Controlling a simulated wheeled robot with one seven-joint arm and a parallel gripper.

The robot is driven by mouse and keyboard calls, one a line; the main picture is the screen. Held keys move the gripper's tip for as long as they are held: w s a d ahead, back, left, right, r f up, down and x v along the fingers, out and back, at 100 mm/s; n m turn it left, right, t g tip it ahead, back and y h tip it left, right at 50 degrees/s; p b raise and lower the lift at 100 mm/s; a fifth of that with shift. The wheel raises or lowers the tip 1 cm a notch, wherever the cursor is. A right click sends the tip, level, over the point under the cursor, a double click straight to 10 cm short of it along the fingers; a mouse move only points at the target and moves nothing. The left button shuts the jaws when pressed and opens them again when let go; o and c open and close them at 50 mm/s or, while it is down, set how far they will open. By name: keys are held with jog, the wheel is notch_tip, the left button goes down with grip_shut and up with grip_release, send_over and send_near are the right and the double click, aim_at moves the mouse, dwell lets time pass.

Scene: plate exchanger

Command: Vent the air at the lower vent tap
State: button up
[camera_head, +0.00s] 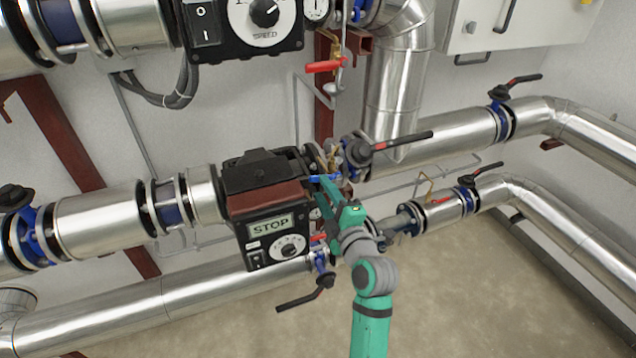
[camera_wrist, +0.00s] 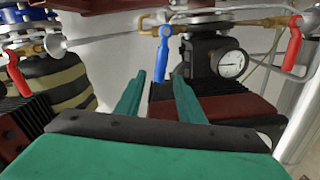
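My gripper (camera_wrist: 159,76) is open, with its two green fingers apart and nothing seen between them. In the wrist view a blue lever tap (camera_wrist: 163,52) hangs from brass fittings beyond the gap between the fingertips, and no contact shows. In the head view my gripper (camera_head: 324,194) is beside the lower pump, close to the blue lever (camera_head: 323,178). Red lever taps stand to the right (camera_wrist: 293,48) and left (camera_wrist: 18,75) in the wrist view. A higher red-handled tap (camera_head: 325,66) hangs from the upper pipework. No label shows which is the lower vent tap.
The lower pump (camera_head: 265,195) with its STOP display is left of my gripper. A pressure gauge (camera_wrist: 231,64) is right of the blue lever. A black valve lever with a red end (camera_head: 400,142) reaches out above my arm. Open floor (camera_head: 470,290) lies to the right.

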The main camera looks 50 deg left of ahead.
jog(key=v, duration=0.4)
jog(key=shift+s+d, duration=0.15)
jog(key=shift+d, duration=0.2)
jog(key=shift+r, duration=0.1)
grip_shut()
notch_tip(320, 180, up, 9)
jog(key=w+d+m+g+h, duration=0.1)
jog(key=w+d+m+h, duration=0.1)
jog(key=m, duration=1.5)
jog(key=w+a+f, duration=0.1)
jog(key=a+f, duration=0.5)
jog(key=a, duration=0.3)
jog(key=shift+w+a+h, duration=0.2)
jog(key=shift+a+h, duration=0.05)
jog(key=shift+h, duration=0.05)
